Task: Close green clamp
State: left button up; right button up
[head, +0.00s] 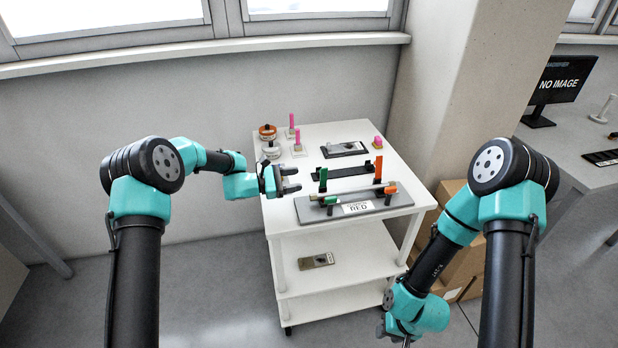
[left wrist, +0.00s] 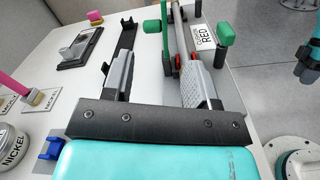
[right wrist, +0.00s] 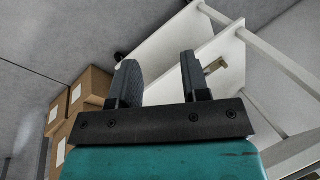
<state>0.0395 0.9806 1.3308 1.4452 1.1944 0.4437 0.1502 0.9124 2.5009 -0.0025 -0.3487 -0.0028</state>
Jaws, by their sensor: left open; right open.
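The green clamp (head: 323,178) is at the left end of a grey fixture plate (head: 376,208) on the cart top. Its green lever stands upright in the head view. In the left wrist view the green clamp (left wrist: 165,45) is just beyond the fingertips, with a green block (left wrist: 227,33) to its right. A rod runs across the fixture. My left gripper (head: 291,181) is open and empty, left of the green clamp and apart from it. My right gripper (right wrist: 157,80) is open and empty, low at the cart's right side.
An orange clamp (head: 378,168) stands at the fixture's right end. A black rack (head: 345,174) lies behind the fixture. Jars (head: 269,141) and pink-handled pieces (head: 297,138) are at the back left. Cardboard boxes (head: 452,262) stand right of the cart. The cart's front left top is clear.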

pick_arm(q)
jog(key=v, duration=0.8)
